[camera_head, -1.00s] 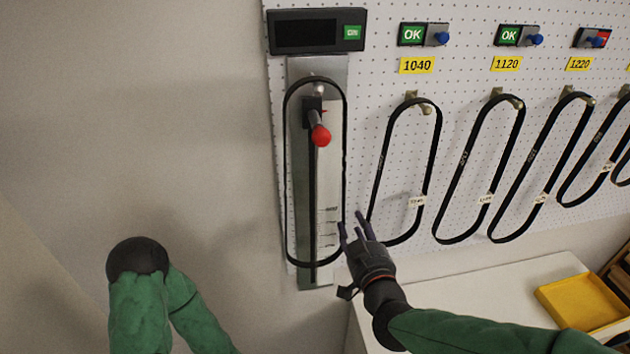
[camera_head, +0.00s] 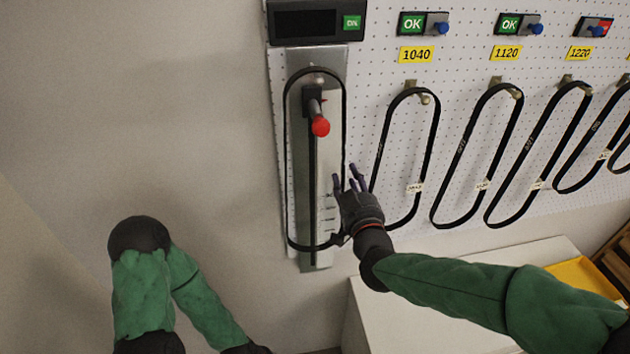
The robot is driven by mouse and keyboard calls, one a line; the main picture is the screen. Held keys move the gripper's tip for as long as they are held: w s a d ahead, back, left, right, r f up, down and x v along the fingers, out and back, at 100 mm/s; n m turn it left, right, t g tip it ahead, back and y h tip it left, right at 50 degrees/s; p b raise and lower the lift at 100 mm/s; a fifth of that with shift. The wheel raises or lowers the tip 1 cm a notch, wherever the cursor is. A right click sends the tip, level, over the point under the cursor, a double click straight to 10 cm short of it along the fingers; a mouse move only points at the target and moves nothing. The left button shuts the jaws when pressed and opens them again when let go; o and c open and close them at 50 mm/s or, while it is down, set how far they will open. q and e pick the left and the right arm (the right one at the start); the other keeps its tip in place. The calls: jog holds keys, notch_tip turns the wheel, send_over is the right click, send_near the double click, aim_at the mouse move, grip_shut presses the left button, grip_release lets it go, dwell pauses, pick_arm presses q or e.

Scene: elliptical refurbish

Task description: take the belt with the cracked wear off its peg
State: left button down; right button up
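A black belt (camera_head: 344,120) hangs as a long upright loop on the metal fixture at the left of the pegboard, around a top peg and behind a red-knobbed lever (camera_head: 320,127). More black belts hang on pegs: one under label 1040 (camera_head: 435,140), one under 1120 (camera_head: 466,150), one under 1220 (camera_head: 537,135), others further right. Crack wear is too small to make out on any belt. My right gripper (camera_head: 347,181) is open and empty, its fingers pointing up at the lower right side of the fixture belt. I cannot tell whether it touches. My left gripper is out of view below.
A dark display box (camera_head: 315,22) with a green button tops the fixture. Tags by 1040 and 1120 read OK in green; the 1220 tag (camera_head: 593,27) shows red. A white table (camera_head: 430,300) with a yellow tray (camera_head: 585,277) stands below. The left wall is bare.

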aim_at(340, 160)
jog(key=w, duration=0.2)
jog(key=w+p, duration=0.1)
jog(key=w, duration=0.1)
jog(key=shift+a, duration=0.4)
grip_shut()
